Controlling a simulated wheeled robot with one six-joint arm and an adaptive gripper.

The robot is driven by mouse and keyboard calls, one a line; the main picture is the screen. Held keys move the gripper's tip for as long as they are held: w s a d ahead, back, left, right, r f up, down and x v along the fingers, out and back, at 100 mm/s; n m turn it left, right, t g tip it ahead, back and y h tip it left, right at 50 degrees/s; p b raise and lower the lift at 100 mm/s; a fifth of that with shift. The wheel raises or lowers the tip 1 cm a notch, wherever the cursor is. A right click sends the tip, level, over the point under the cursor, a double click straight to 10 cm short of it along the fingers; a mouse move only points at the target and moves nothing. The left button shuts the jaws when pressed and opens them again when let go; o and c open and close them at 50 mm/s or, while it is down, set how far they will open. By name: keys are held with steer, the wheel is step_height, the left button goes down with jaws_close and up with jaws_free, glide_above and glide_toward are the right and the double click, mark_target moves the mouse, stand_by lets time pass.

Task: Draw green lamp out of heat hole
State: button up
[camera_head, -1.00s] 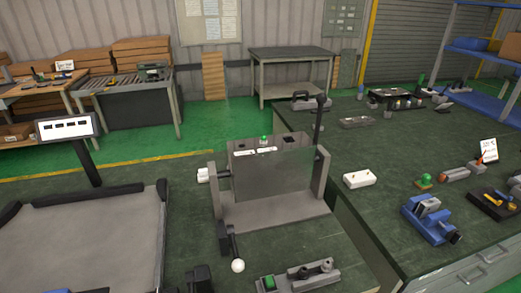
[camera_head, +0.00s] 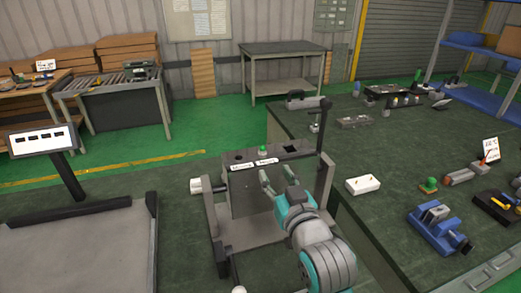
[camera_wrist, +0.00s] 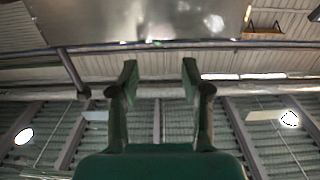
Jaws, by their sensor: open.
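The green lamp (camera_head: 263,149) sits upright in the top of the grey heating block (camera_head: 240,207), in the head view, with only its green cap and a light rim showing. The heat hole around it is hidden by the lamp. My gripper (camera_head: 276,177) is in front of the block, below and slightly right of the lamp, open and empty. In the wrist view my gripper's two fingers (camera_wrist: 158,75) stand apart with nothing between them.
White labels (camera_head: 267,162) lie on the block's front top edge. A black lever (camera_head: 322,125) stands at its right. A white switch box (camera_head: 363,184), a green button (camera_head: 429,185) and a blue vise (camera_head: 440,228) are on the green bench to the right. A screen (camera_head: 42,140) stands left.

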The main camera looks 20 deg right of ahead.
mark_target(263, 150)
steer(key=w, duration=0.5)
steer(key=shift+r, duration=0.35)
steer(key=shift+w+d+f, duration=0.1)
steer(key=shift+w, duration=1.5)
steer(key=shift+w+d+f, duration=0.1)
steer(key=shift+w, duration=1.45)
steer(key=c, duration=0.9)
